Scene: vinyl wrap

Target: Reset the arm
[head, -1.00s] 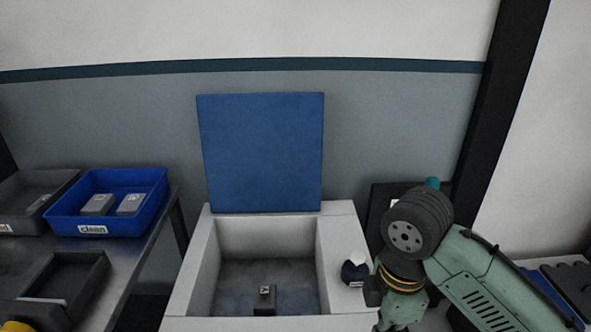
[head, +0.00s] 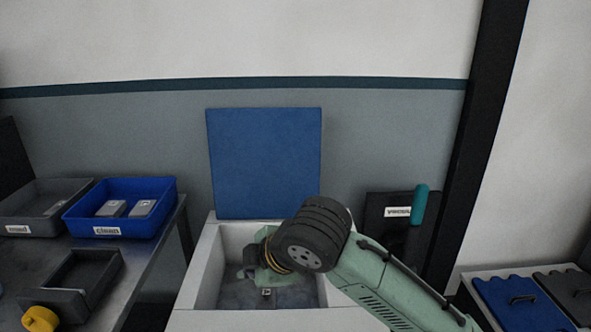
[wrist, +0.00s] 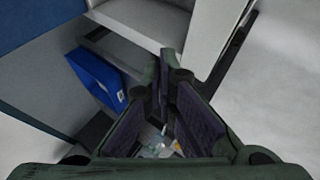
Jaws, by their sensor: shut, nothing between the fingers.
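My arm (head: 375,285) reaches in from the lower right in the head view, with its wrist over the white open-topped box (head: 203,262). My gripper (wrist: 163,60) shows in the wrist view, its dark-padded fingers meeting at the tips with nothing between them. It is shut and empty. In the head view my arm's wrist mostly hides the gripper.
The blue lid (head: 264,160) stands raised behind the box. Left, a metal table (head: 150,255) holds a blue bin (head: 120,220) with two grey blocks, a grey bin (head: 40,222) and a dark tray (head: 85,285).

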